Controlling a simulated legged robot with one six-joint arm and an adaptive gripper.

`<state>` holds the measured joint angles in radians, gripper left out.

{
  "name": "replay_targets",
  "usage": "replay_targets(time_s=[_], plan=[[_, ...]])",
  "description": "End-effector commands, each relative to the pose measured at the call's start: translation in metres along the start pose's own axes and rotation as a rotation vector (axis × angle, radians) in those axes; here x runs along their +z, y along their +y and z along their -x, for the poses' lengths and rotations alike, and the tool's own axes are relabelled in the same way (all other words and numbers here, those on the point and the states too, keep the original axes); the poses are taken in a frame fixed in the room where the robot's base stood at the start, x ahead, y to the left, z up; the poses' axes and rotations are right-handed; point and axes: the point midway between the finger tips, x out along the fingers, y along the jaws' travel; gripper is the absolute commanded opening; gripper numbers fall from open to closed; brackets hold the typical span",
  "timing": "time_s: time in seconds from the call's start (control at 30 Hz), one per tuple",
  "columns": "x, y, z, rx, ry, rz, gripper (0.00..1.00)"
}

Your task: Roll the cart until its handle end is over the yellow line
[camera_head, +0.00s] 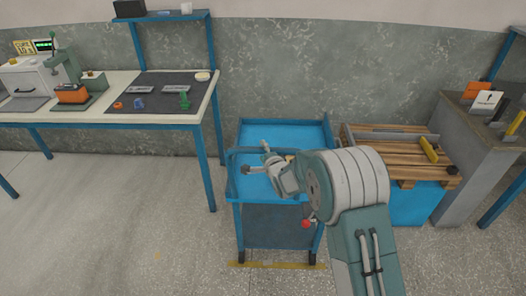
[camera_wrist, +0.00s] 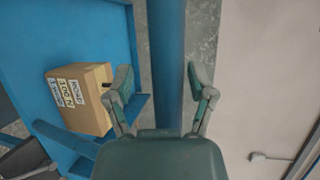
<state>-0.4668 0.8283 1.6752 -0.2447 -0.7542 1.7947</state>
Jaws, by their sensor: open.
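The blue cart (camera_head: 275,131) stands before the wall, its handle end towards me. Its handle bar (camera_head: 241,151) runs across the near end. The yellow line (camera_head: 278,265) lies on the floor by the cart's near feet; whether the handle is over it I cannot tell. My gripper (camera_head: 254,158) is open at the handle end. In the wrist view a blue bar (camera_wrist: 168,45), apparently the handle, passes between the spread fingers (camera_wrist: 161,80), with no clear contact. A cardboard box (camera_wrist: 83,98) with labels sits on the cart's tray; my arm mostly hides it in the head view.
A workbench (camera_head: 205,108) with a dark mat stands left of the cart. A wooden pallet (camera_head: 392,153) on a blue base stands close on the right, beside a grey counter (camera_head: 468,128). The floor (camera_head: 120,225) at the front left is clear.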

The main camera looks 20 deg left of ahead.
Motion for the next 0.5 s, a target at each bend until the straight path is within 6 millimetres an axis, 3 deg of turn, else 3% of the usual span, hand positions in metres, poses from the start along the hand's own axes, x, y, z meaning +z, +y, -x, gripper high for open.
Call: replay_targets(time_s=[0.27, 0.5], plan=[[-0.001, -0.003, 0.005, -0.006, 0.0, -0.001, 0.71], [-0.001, -0.003, 0.041, -0.006, 0.001, 0.0, 0.71]])
